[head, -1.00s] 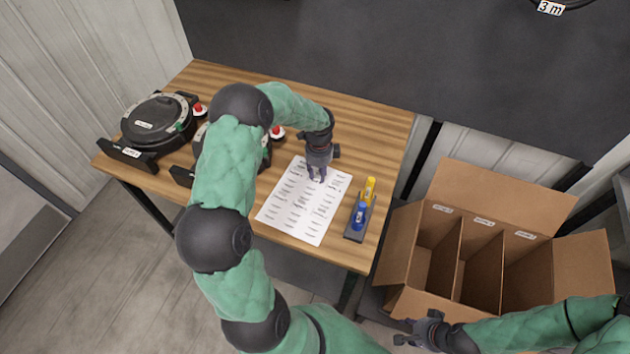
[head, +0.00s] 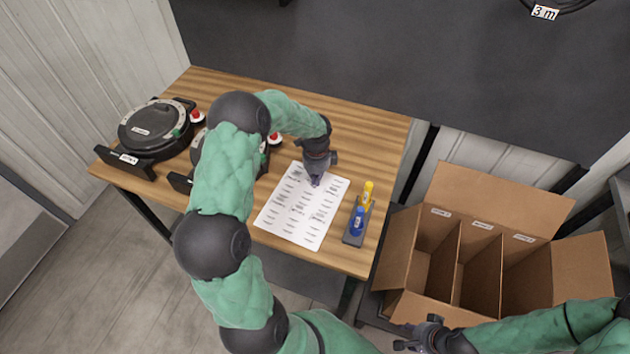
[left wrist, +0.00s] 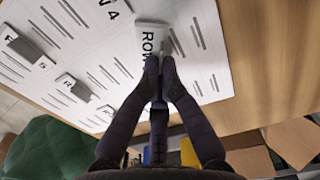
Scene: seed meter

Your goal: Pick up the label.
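A white sheet (head: 290,222) printed with several rows of short marks lies on the wooden table. A small white label (left wrist: 150,36) with "ROW" lettering shows at my fingertips in the left wrist view; the rest of its text is hidden. My left gripper (head: 316,182) points down at the sheet's upper part. In the left wrist view its fingertips (left wrist: 159,70) are close together, with the label's near end between them. The label looks still at the sheet. My right gripper (head: 402,336) is open and empty, low by the cardboard box.
Other small labels (left wrist: 72,87) stand on the sheet. A holder with a blue (head: 357,221) and a yellow bottle (head: 367,192) is right of the sheet. Round black seed meters (head: 152,127) stand at the left. A divided cardboard box (head: 505,197) is right of the table.

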